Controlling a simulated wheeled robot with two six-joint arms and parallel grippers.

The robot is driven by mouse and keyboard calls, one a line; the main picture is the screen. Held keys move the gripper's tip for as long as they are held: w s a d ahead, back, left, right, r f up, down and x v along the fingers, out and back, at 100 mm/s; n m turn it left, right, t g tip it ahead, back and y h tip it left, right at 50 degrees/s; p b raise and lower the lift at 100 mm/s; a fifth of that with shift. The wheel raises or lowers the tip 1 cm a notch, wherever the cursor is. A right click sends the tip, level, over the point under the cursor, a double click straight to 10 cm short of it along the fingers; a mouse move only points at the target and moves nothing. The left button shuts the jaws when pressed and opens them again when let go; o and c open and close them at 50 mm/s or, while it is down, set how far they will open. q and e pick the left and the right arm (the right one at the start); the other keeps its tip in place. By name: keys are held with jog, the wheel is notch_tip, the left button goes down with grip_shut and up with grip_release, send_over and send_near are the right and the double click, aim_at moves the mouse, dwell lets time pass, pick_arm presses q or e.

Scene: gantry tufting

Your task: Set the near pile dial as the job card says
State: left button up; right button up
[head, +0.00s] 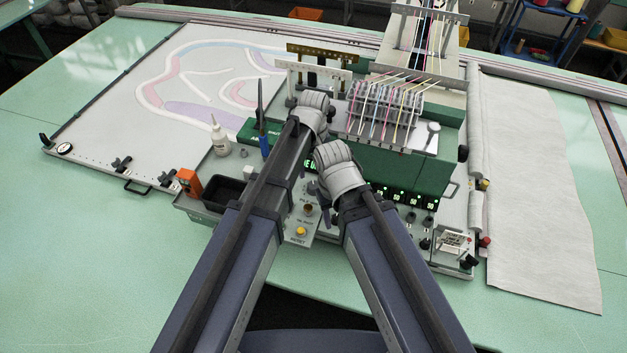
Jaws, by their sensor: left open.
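The machine's grey control panel (283,222) holds a small brown-topped dial (308,209) with lettering around it that I cannot fully read. My left gripper (326,208) shows as dark fingers just right of this dial, partly covered by my arms. It is open, and I see nothing between its fingers. I cannot tell whether it touches the panel. My right gripper is hidden behind its own arm. A small printed card (453,240) stands at the panel's right end, too small to read. Dial marks and pointer are too small to read.
A yellow button (300,231) sits below the dial. A black bin (228,192), an orange device (188,181), a white bottle (220,139) and several black knobs are nearby. The green table (110,270) is clear at the left front.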

aim_at(313, 184)
pick_arm(q)
jog(key=shift+f, duration=0.45)
notch_tip(313, 184, down, 7)
jog(key=b, duration=0.7)
jog(key=shift+w, duration=0.1)
jog(key=shift+r, duration=0.1)
jog(key=shift+c, duration=0.4)
grip_shut()
